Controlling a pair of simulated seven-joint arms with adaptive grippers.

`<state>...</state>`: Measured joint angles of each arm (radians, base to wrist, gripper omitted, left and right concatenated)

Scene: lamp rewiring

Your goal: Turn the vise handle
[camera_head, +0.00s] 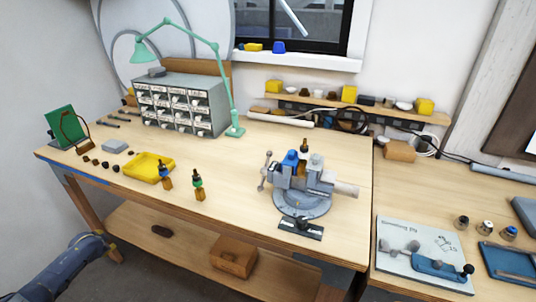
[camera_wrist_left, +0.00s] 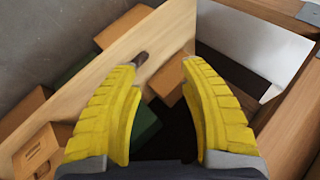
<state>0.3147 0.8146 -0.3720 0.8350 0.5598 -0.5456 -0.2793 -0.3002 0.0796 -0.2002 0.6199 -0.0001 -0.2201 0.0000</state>
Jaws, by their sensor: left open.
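A grey bench vise (camera_head: 302,189) stands on the wooden workbench (camera_head: 230,155), right of its middle. Its thin handle bar (camera_head: 265,172) is on the vise's left side and looks close to upright. A blue piece and a small dark-topped piece show at the jaws. My left arm enters at the lower left of the head view, and its gripper is out of that frame. In the left wrist view my left gripper (camera_wrist_left: 164,110) has its yellow fingers apart with nothing between them, above boxes and a wooden shelf. My right gripper is not in view.
A drawer cabinet (camera_head: 180,105) and green lamp (camera_head: 235,130) stand behind. A black-and-grey tool (camera_head: 300,228) lies at the bench's front edge. The bench between bottles and vise is clear.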

